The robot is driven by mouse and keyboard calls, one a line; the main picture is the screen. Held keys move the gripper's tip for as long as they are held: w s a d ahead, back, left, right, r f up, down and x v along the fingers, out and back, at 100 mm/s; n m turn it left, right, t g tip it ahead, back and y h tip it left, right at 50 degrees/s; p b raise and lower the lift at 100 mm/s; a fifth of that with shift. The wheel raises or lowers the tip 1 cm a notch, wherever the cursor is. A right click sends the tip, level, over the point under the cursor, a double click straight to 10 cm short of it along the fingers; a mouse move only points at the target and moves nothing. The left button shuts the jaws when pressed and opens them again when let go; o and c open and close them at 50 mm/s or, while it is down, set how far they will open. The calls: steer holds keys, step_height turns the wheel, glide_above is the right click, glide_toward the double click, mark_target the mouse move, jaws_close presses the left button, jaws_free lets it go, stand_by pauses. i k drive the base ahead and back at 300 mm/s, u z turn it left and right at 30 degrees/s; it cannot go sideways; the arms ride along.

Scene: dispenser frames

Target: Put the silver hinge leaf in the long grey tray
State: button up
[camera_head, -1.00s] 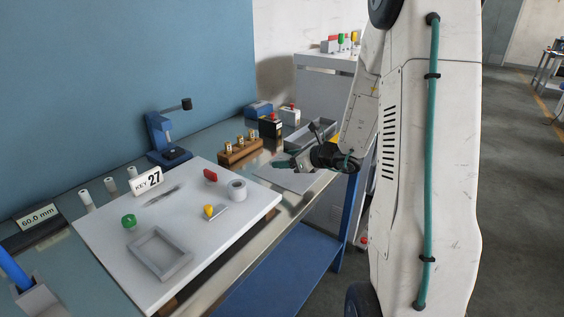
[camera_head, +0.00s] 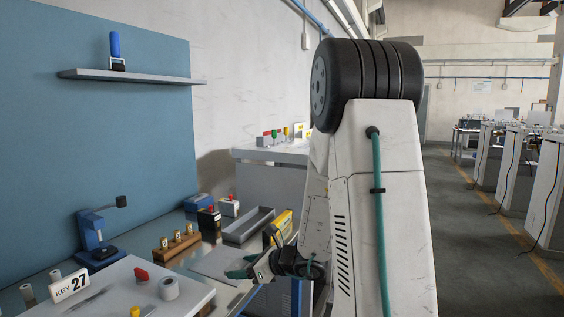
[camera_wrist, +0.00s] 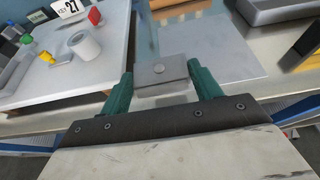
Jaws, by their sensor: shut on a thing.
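My gripper (camera_head: 243,270) is over the front part of the bench in the head view, low and left of my arm. In the wrist view its green fingers (camera_wrist: 160,84) are shut on the silver hinge leaf (camera_wrist: 161,71), a small flat grey plate with a round mark. In the head view the leaf is too small to make out. The long grey tray (camera_head: 247,224) lies farther back on the bench, beyond the gripper. Part of it shows at the top right of the wrist view (camera_wrist: 262,17). The leaf is apart from the tray.
A pale flat sheet (camera_head: 213,263) lies near the gripper. A wooden block with brass pieces (camera_head: 177,245), a black box (camera_head: 209,224) and a yellow box (camera_head: 283,222) stand near the tray.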

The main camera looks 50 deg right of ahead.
mark_target(242, 233)
steer(key=z, duration=0.5)
steer(key=k, duration=1.15)
steer(key=z, duration=1.25)
steer(key=i, duration=0.45)
steer(key=z, duration=0.5)
steer(key=i, duration=1.2)
steer(key=u, duration=0.65)
steer(key=i, duration=0.95)
steer(key=u, duration=0.85)
